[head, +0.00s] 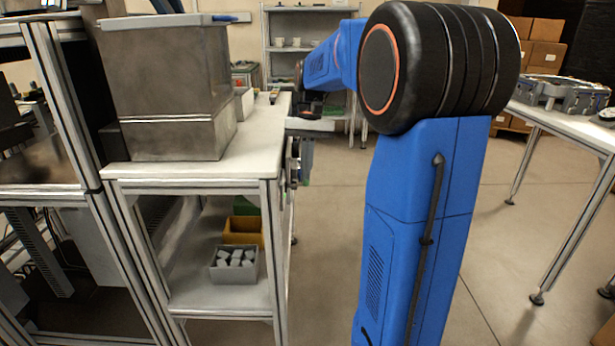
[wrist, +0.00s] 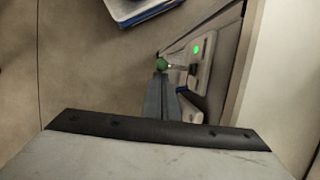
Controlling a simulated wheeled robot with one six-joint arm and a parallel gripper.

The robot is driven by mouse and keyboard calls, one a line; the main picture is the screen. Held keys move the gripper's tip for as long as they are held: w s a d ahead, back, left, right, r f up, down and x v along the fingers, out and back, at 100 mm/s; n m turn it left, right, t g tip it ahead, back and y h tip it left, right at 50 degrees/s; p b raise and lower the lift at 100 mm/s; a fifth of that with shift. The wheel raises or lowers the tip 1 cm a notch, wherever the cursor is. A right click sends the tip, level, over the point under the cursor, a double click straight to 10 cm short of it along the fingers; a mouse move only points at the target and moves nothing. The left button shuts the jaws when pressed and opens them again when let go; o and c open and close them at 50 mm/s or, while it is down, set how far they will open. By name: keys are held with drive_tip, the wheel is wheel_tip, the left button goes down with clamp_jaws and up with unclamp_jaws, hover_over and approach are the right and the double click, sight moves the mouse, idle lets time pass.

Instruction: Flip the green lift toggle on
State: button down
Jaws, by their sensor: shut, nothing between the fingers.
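The green ball-shaped tip of the toggle (wrist: 160,64) shows in the wrist view, beside a pale switch panel (wrist: 207,62). A small green light (wrist: 196,49) glows on that panel. My gripper (wrist: 163,80) is shut and empty, with its fingertips right at the green tip; I cannot tell whether they touch it. The toggle's lever is mostly hidden by the fingers. In the head view my gripper (head: 306,172) hangs down beside the right side of the white workbench (head: 262,140), close to the panel (head: 292,160) there. The toggle is too small to make out in that view.
A large metal bin (head: 170,90) stands on the workbench. A grey box of pale pieces (head: 234,275) and a yellow box (head: 243,238) sit on its lower shelf. Another table (head: 575,125) is at right. A blue-edged tray (wrist: 140,10) shows in the wrist view. Floor between tables is clear.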

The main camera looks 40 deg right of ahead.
drive_tip(key=shift+r, duration=0.15)
drive_tip(key=shift+r, duration=0.65)
